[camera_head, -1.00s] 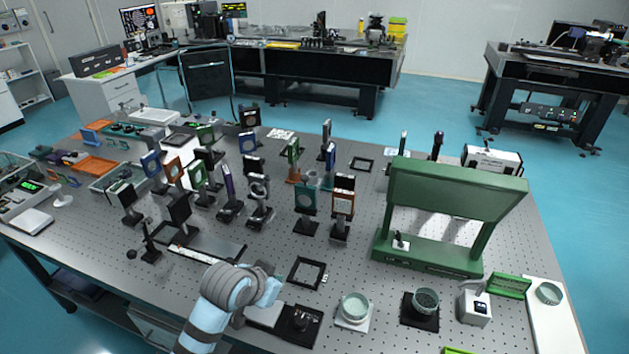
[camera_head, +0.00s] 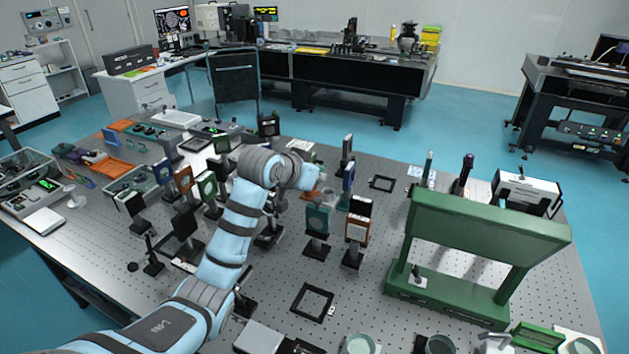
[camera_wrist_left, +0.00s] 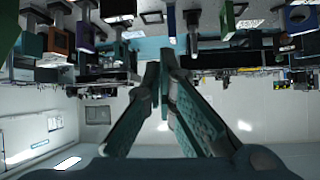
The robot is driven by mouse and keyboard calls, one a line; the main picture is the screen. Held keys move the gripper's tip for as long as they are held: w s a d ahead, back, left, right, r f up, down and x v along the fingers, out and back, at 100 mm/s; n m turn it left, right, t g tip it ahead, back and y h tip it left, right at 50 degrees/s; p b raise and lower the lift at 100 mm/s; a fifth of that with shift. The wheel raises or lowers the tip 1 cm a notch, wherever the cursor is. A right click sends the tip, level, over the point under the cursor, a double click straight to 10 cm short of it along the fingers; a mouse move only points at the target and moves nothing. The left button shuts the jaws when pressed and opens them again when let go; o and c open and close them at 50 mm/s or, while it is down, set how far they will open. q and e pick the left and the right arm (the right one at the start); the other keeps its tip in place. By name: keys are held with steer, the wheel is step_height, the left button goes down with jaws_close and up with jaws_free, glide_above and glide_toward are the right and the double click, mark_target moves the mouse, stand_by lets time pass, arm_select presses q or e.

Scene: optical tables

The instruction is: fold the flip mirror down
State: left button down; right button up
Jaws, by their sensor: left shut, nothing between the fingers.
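Several upright optical mounts stand on the perforated table (camera_head: 370,280); I cannot tell which of them is the flip mirror. Among them are a teal mount (camera_head: 317,221) and an orange-framed mount (camera_head: 357,229), just right of my left wrist. My left arm reaches over the mounts, and its forearm and wrist hide several of them. The left wrist view appears upside down. There my left gripper (camera_wrist_left: 160,66) has its fingertips together with nothing between them. It seems apart from the mounts, including an orange one (camera_wrist_left: 58,40). My right gripper is out of view.
A large green frame (camera_head: 480,230) stands on the right of the table. A flat black square frame (camera_head: 312,302) lies in front of the mounts. Trays and an orange box (camera_head: 103,167) are at the back left. Bare table lies between the mounts and green frame.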

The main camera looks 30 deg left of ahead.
mark_target(317, 215)
arm_select(q)
steer(key=a+x, duration=0.1)
steer(key=x, duration=0.9)
steer(key=s, duration=0.2)
steer(key=s+f, duration=0.1)
steer(key=s, duration=0.1)
steer(key=shift+s+p, duration=0.2)
steer(key=shift+p, duration=0.2)
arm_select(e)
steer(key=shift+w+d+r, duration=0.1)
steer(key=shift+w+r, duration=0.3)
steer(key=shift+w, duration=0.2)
